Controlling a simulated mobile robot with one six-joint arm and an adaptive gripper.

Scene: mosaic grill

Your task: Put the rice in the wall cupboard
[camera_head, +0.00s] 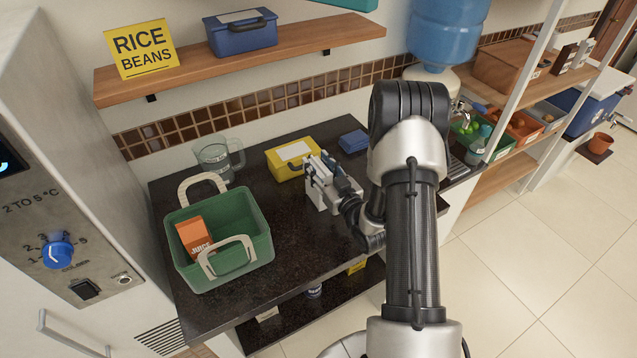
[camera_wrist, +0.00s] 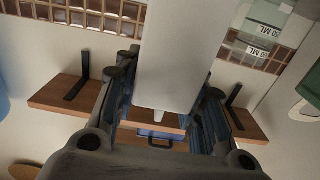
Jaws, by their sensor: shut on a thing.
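My gripper (camera_head: 328,180) is over the dark counter, shut on a plain pale box-like item (camera_head: 316,197). In the wrist view this item (camera_wrist: 180,60) fills the space between the fingers, with a small pale nub at its end. No label shows on it, so I cannot tell whether it is the rice. An open wooden wall shelf (camera_head: 290,52) carries a yellow sign (camera_head: 141,48) reading "RICE BEANS" and a blue box (camera_head: 240,33). A yellow box (camera_head: 291,158) with a white label sits behind my gripper. No closed wall cupboard is seen.
A green basket (camera_head: 225,265) with an orange juice carton (camera_head: 194,236) stands left on the counter (camera_head: 300,255). A clear jug (camera_head: 219,160) is behind it. A small blue item (camera_head: 353,141) lies at the back. Shelving with several bins is at right.

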